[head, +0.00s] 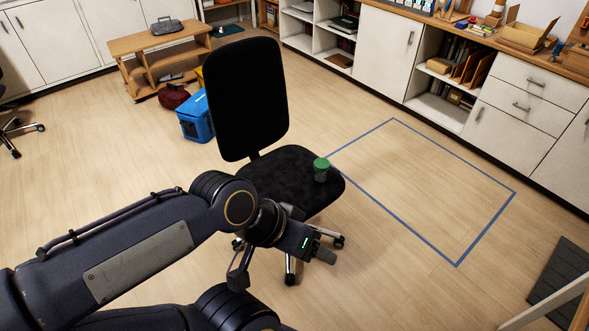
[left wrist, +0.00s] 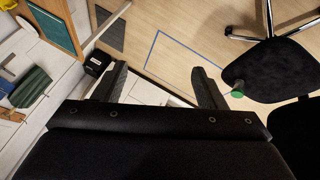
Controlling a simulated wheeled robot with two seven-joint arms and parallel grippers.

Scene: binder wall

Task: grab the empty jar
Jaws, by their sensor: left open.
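The jar (head: 321,174) is small and clear, with a green lid. It stands upright on the front part of the black office chair's seat (head: 275,185). I cannot make out anything inside it. My left gripper (head: 322,250) is in front of and below the seat in the head view, apart from the jar. In the left wrist view my left gripper (left wrist: 162,84) shows two spread fingers with nothing between them. The jar (left wrist: 237,89) is there to the right of the right finger, on the seat (left wrist: 275,75). My right gripper is not in view.
A blue tape rectangle (head: 427,122) marks bare floor right of the chair. White cabinets and shelves (head: 385,40) line the back right. A blue box (head: 196,124) and a wooden shelf unit (head: 150,45) stand behind the chair. A dark mat (head: 560,280) lies at right.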

